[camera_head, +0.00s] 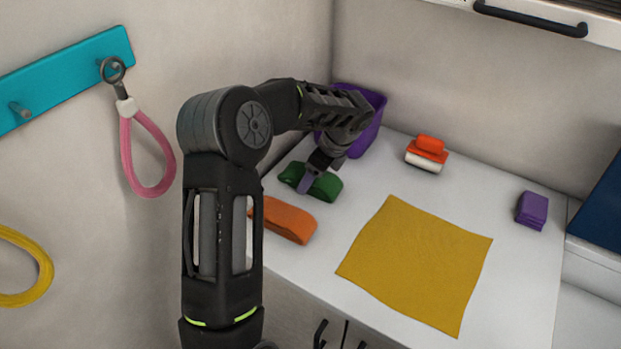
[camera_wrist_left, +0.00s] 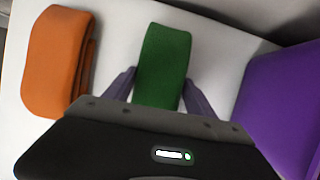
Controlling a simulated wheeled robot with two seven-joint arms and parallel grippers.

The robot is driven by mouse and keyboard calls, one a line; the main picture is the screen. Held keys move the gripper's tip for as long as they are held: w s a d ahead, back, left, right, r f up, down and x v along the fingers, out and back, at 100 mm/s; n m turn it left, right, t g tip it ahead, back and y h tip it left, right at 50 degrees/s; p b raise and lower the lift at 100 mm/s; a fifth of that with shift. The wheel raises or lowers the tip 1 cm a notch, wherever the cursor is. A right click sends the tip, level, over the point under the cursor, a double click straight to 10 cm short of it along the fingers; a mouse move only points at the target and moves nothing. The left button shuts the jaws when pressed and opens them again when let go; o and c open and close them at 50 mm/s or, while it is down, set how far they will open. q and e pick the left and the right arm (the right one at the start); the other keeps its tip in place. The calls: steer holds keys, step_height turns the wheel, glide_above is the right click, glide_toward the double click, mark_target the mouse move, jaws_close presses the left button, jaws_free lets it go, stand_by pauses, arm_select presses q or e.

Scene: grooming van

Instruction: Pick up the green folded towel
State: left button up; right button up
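The green folded towel (camera_head: 325,186) lies on the white counter in the head view, between an orange folded towel and a purple bin. It also shows in the left wrist view (camera_wrist_left: 163,62), where it lies between the two fingers of my left gripper (camera_wrist_left: 158,92). The fingers are spread, with a narrow gap visible on each side of the towel. In the head view my left gripper (camera_head: 309,180) points down over the towel and hides part of it. My right gripper is in neither view.
An orange folded towel (camera_head: 289,220) lies close in front, and a purple bin (camera_head: 365,137) stands just behind. A yellow cloth (camera_head: 415,262) lies flat at mid-counter. A red-and-white brush (camera_head: 427,152) and a purple folded towel (camera_head: 532,209) lie farther right. A wall borders the left side.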

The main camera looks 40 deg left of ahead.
arm_select(q)
steer(key=c, duration=0.9)
steer(key=shift+o, duration=0.2)
steer(key=shift+r, duration=0.1)
step_height(320, 180, up, 10)
steer(key=shift+f+b, duration=0.1)
steer(key=shift+b, duration=0.55)
